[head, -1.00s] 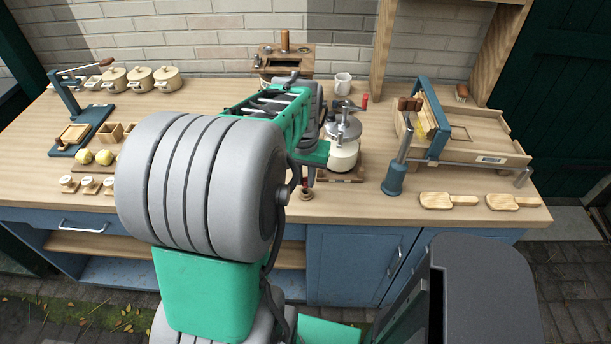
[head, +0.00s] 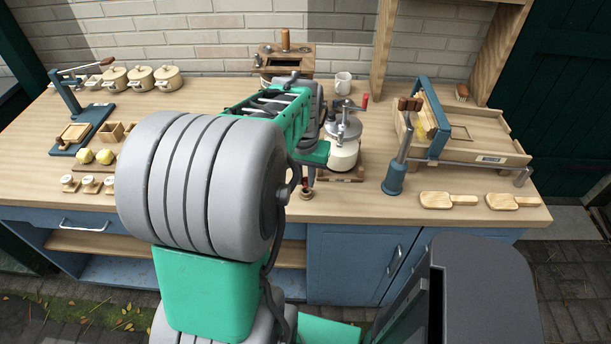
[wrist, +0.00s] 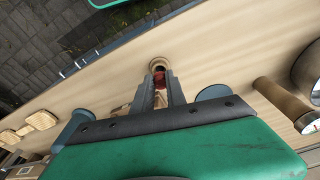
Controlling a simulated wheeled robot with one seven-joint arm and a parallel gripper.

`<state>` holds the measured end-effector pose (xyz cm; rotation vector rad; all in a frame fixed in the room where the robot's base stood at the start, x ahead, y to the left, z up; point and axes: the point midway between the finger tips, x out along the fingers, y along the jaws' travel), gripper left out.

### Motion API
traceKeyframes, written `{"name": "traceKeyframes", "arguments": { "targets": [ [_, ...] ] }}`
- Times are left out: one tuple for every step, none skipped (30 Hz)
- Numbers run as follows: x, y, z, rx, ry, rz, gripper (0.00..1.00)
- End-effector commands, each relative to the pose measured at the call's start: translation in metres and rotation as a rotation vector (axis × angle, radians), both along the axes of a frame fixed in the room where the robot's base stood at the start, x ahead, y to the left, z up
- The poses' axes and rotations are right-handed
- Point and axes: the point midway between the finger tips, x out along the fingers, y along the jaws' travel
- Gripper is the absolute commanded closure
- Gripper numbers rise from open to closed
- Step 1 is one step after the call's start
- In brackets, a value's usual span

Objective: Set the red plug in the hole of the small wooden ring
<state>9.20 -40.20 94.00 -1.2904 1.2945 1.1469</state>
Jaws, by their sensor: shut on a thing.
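The red plug (wrist: 159,79) is between the fingertips of my gripper (wrist: 159,77) in the wrist view, and the fingers are shut on it. The small wooden ring (wrist: 157,63) shows just beyond the fingertips, with a dark hole, near the bench's front edge. In the head view the ring (head: 306,195) stands on the bench, with a bit of red just above it. The plug's lower end is hidden, so I cannot tell whether it is in the hole or just above it. My arm hides most of the gripper in the head view.
A cream churn with a metal lid (head: 344,152) stands close behind and right of the ring. A blue post (head: 393,178) and two wooden paddles (head: 452,200) are farther right. Small lidded pots (head: 90,183) sit at left. The bench top (head: 350,205) just right of the ring is clear.

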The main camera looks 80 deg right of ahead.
Motion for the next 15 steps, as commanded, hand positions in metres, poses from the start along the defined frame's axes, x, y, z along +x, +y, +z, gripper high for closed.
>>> {"name": "traceKeyframes", "arguments": {
  "targets": [
    [0.0,0.0,0.0,0.0,0.0,0.0,1.0],
    [0.0,0.0,0.0,0.0,0.0,0.0,1.0],
    [0.0,0.0,-0.0001,0.0,0.0,0.0,1.0],
    [0.0,0.0,-0.0001,0.0,0.0,0.0,1.0],
    [0.0,0.0,-0.0001,0.0,0.0,0.0,1.0],
    [0.0,0.0,-0.0001,0.0,0.0,0.0,1.0],
    [0.0,0.0,-0.0001,0.0,0.0,0.0,1.0],
    [0.0,0.0,-0.0002,0.0,0.0,0.0,1.0],
    [0.0,0.0001,-0.0004,0.0,0.0,0.0,1.0],
    [0.0,0.0,-0.0008,0.0,0.0,0.0,1.0],
    [0.0,0.0,-0.0013,0.0,0.0,0.0,1.0],
    [0.0,0.0001,-0.0021,0.0,0.0,0.0,1.0],
    [0.0,0.0001,-0.0028,0.0,0.0,0.0,1.0],
    [0.0,0.0001,-0.0036,0.0,0.0,0.0,1.0],
    [0.0,0.0001,-0.0046,0.0,0.0,0.0,1.0]
  ]
}}
